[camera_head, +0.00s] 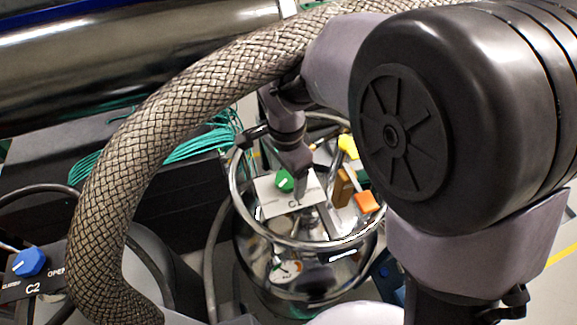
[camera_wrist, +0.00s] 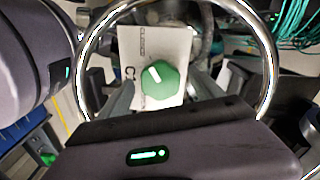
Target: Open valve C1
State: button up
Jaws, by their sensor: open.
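The green valve knob (camera_head: 284,180) with a white pointer mark sits on a white label plate (camera_head: 270,200) inside a chrome ring. Only a "C" is legible on the plate in the head view. In the wrist view the knob (camera_wrist: 160,80) is near the centre, its white mark pointing up and left, with small print at the plate's upper edge. My gripper (camera_head: 302,190) is open, reaching down inside the ring close to the knob. In the wrist view its fingers flank the plate, with the knob between them. Contact cannot be told.
The chrome ring (camera_head: 237,200) surrounds my gripper closely. Yellow (camera_head: 348,146) and orange (camera_head: 366,203) handles stand to the right. A gauge (camera_head: 286,271) sits below. A blue knob (camera_head: 29,262) marked C2 is at far left. A thick braided hose (camera_head: 185,105) arches across the left.

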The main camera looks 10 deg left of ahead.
jog(key=c, duration=1.4)
jog(key=shift+n, duration=0.3)
jog(key=n+p, duration=0.1)
jog(key=n, duration=0.4)
jog(key=shift+n, duration=0.3)
jog(key=n+p, duration=0.1)
jog(key=n, duration=0.4)
jog(key=shift+d+r, duration=0.1)
jog(key=n+p, duration=0.1)
jog(key=n, duration=0.5)
jog(key=shift+n+p, duration=0.4)
jog(key=n+p, duration=0.1)
jog(key=n, duration=0.4)
jog(key=shift+w+d, duration=0.1)
jog(key=shift+n+p, duration=0.3)
